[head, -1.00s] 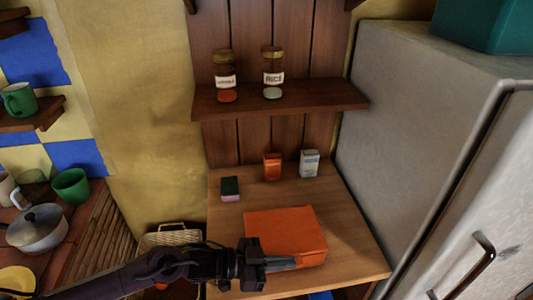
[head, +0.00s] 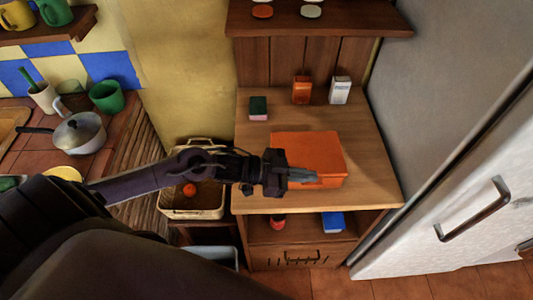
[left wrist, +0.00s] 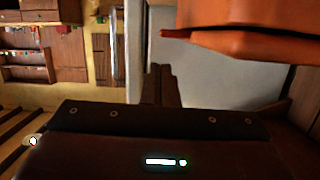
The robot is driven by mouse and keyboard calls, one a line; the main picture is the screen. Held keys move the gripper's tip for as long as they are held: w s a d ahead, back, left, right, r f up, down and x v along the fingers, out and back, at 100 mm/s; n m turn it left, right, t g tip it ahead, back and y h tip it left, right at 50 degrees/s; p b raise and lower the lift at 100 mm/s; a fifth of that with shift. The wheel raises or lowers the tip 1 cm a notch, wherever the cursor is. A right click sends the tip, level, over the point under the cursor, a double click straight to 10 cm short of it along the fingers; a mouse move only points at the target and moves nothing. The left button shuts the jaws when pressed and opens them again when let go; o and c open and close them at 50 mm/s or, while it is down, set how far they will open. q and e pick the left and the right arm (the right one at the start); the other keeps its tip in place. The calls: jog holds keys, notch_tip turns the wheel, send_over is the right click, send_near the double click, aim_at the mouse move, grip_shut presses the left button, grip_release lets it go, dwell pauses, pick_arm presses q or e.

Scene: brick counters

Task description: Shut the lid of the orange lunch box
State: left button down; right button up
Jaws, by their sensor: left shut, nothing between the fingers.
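The orange lunch box (head: 308,145) sits on the wooden counter of the cabinet. From above its top looks like one flat orange face, and I cannot tell from the head view whether the lid is fully down. In the left wrist view, orange box parts (left wrist: 250,35) fill the upper right, with a thin edge sticking out to the left. My left gripper (head: 316,177) is shut and empty, its fingertips at the box's front side, hiding part of it. Its fingers also show in the left wrist view (left wrist: 160,80). My right gripper is not in view.
A green and pink sponge (head: 258,108), an orange carton (head: 302,90) and a white carton (head: 340,90) stand behind the box. The fridge (head: 450,160) bounds the right. A wicker basket (head: 190,212) is at the left. The counter's right front is clear.

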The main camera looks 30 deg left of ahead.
pick_arm(q)
jog(key=shift+s+a+r, duration=0.1)
jog(key=shift+r, duration=0.35)
jog(key=shift+s+a+r, duration=0.1)
jog(key=shift+r, duration=0.3)
jog(key=v, duration=0.9)
jog(key=shift+a, duration=0.2)
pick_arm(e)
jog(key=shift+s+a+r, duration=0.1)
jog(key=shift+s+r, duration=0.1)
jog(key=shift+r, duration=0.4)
pick_arm(q)
jog(key=shift+s+f, duration=0.1)
jog(key=shift+s, duration=0.05)
